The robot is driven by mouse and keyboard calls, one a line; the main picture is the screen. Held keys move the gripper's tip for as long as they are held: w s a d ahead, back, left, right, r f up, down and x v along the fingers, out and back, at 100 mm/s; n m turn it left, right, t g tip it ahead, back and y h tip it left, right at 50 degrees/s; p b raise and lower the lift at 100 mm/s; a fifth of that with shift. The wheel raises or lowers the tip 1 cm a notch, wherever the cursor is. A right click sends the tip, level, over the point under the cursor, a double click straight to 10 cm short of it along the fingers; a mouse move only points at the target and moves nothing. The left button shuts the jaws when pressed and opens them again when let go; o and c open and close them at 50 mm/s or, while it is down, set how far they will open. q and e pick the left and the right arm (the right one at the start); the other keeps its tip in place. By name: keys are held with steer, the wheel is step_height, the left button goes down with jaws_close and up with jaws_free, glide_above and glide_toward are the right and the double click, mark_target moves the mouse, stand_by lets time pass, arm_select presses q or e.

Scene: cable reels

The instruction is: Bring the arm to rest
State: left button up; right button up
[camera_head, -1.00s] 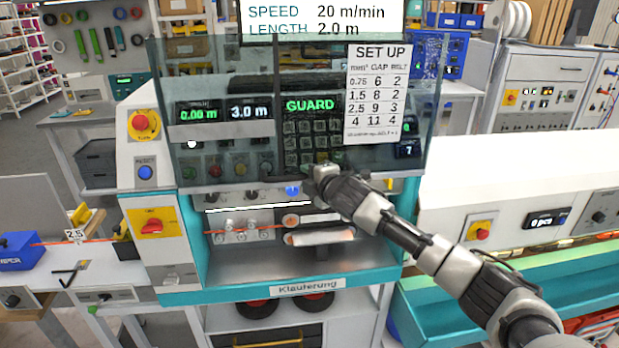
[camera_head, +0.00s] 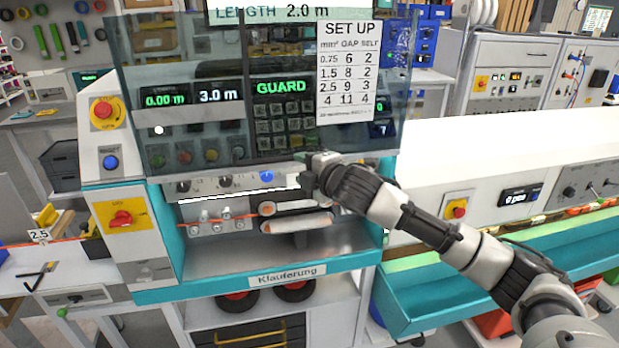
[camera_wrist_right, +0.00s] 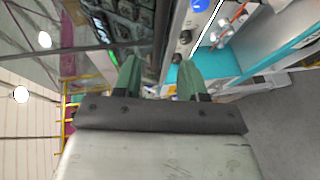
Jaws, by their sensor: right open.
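My right arm (camera_head: 440,235) comes in from the lower right in the head view. Its gripper (camera_head: 308,172) is in front of the lower edge of the machine's clear guard. In the right wrist view the right gripper (camera_wrist_right: 160,78) shows two green fingers, spread apart with nothing between them. The machine's dark key panel and its teal-edged lower bay lie beyond the fingers. I cannot tell whether the gripper touches the guard. My left gripper is not in view.
The clear guard (camera_head: 215,130) is down over the keypad and displays, which read GUARD. A red emergency button (camera_head: 103,109) and red rotary switch (camera_head: 121,218) are at its left. A teal tray (camera_head: 440,290) stands at the right, below a white cabinet (camera_head: 480,170).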

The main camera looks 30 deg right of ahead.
steer(key=shift+v, duration=0.85)
step_height(320, 180, down, 18)
steer(key=w+d+m+g+h+b, duration=0.1)
steer(key=w+d+m+g+b, duration=0.1)
steer(key=m+b, duration=0.15)
steer(key=s+d+f+m+g+h+b, duration=0.1)
steer(key=s+f+m+g, duration=0.15)
steer(key=f, duration=0.95)
steer(key=s+d+f+m+g+h+b, duration=0.1)
steer(key=s+f+m, duration=0.25)
steer(key=f, duration=0.95)
steer(key=s+a+f+m+g+b, duration=0.1)
steer(key=s+f+m+g, duration=0.1)
steer(key=s+f, duration=0.7)
steer(key=s+f+m+g+b, duration=0.1)
steer(key=s+f+g, duration=0.1)
steer(key=s+f, duration=0.7)
steer(key=s+a+f+m+g+b, duration=0.1)
steer(key=s+a+f, duration=0.2)
steer(key=s+f, duration=0.3)
steer(key=s+a+f+m+g+b, duration=0.1)
steer(key=s+f, duration=0.5)
steer(key=s, duration=0.9)
steer(key=s+a+f+m+g, duration=0.2)
steer(key=s+a+f, duration=0.3)
steer(key=s, duration=0.6)
steer(key=shift+s+f+g+b, duration=0.25)
steer(key=shift+f+g+b, duration=0.15)
steer(key=shift+f+g, duration=0.45)
